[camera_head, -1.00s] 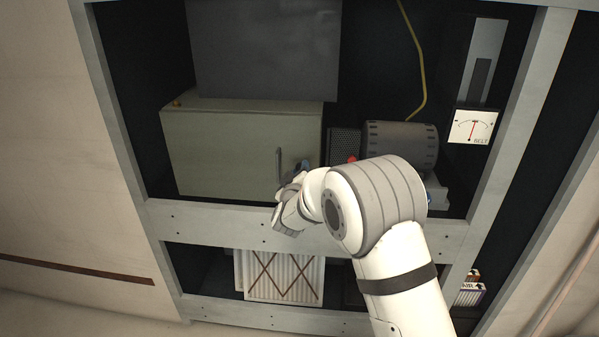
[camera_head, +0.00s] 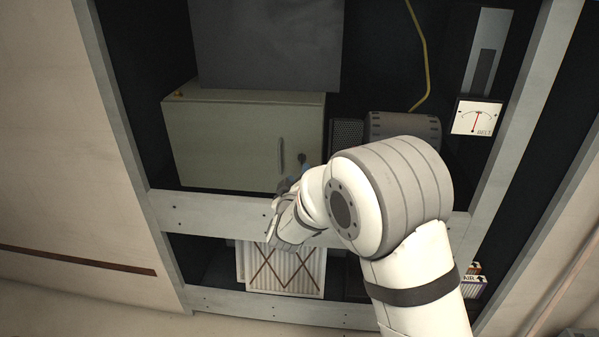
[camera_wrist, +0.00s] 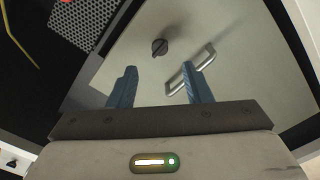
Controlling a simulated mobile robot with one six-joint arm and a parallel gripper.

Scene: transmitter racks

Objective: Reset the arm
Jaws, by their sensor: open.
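My arm (camera_head: 385,195) reaches up from the lower right in the head view. My gripper (camera_head: 290,185) is in front of the lower right part of a grey-green cabinet box. In the wrist view my gripper (camera_wrist: 158,88) has its two blue fingers apart with nothing between them. Beyond the fingertips is the box door (camera_wrist: 225,35), with a dark round knob (camera_wrist: 160,47) and a bar handle (camera_wrist: 190,68). The handle lies just beyond the right finger; whether they touch I cannot tell. The box (camera_head: 235,140) looks closed in the head view.
The pale rack frame (camera_head: 210,212) crosses below the box and runs up both sides. A pleated filter (camera_head: 285,270) stands on the lower shelf.

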